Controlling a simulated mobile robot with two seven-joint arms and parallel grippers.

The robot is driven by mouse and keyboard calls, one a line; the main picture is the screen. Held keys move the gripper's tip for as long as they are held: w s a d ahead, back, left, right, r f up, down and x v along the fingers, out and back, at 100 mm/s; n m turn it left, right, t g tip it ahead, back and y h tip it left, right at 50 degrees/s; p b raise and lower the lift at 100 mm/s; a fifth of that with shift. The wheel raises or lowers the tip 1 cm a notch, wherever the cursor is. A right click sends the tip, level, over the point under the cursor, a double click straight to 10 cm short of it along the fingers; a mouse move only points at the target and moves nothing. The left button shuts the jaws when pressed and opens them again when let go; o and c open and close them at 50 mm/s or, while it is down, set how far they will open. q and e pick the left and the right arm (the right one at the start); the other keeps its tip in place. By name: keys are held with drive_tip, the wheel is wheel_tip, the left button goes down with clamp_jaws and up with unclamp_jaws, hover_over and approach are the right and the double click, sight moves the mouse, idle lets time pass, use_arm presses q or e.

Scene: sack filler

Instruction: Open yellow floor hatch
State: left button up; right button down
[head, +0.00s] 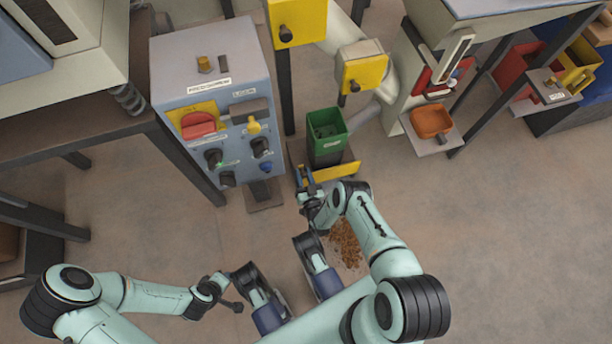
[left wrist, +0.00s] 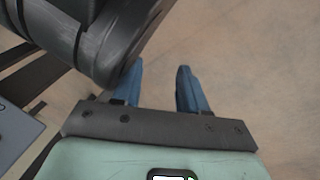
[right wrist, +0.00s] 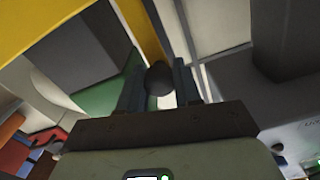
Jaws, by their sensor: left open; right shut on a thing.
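A low yellow panel (head: 332,172) stands near the floor, under the green bin, and looks like the floor hatch. My right gripper (head: 304,178) is at its left end. In the right wrist view a dark round knob (right wrist: 158,80) sits between the fingers of my right gripper (right wrist: 160,85), which are shut on it. A yellow surface (right wrist: 50,25) fills the upper left there. Whether the knob belongs to the hatch is hard to tell. My left gripper (head: 232,292) is open and empty over bare floor; its blue fingers (left wrist: 158,85) are apart.
A green bin (head: 327,130) stands just behind the low yellow panel. A grey control cabinet (head: 213,110) with a red switch is to the left. Yellow boxes with dark knobs (head: 362,68) are above. Brown grains (head: 345,245) lie on the floor beside my right arm.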

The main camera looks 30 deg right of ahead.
wheel_tip(320, 180, up, 2)
drive_tip(key=shift+w+d+r+p, duration=0.1)
drive_tip(key=shift+r+p, duration=0.1)
drive_tip(key=shift+p, duration=0.25)
use_arm(q)
drive_tip(key=w+r, duration=0.1)
drive_tip(key=r, duration=0.1)
drive_tip(key=shift+w+d+r+t, duration=0.3)
drive_tip(key=shift+w+t, duration=0.1)
use_arm(e)
drive_tip(key=c, duration=0.8)
unclamp_jaws()
drive_tip(key=shift+f, duration=0.1)
use_arm(q)
drive_tip(key=shift+f, duration=0.1)
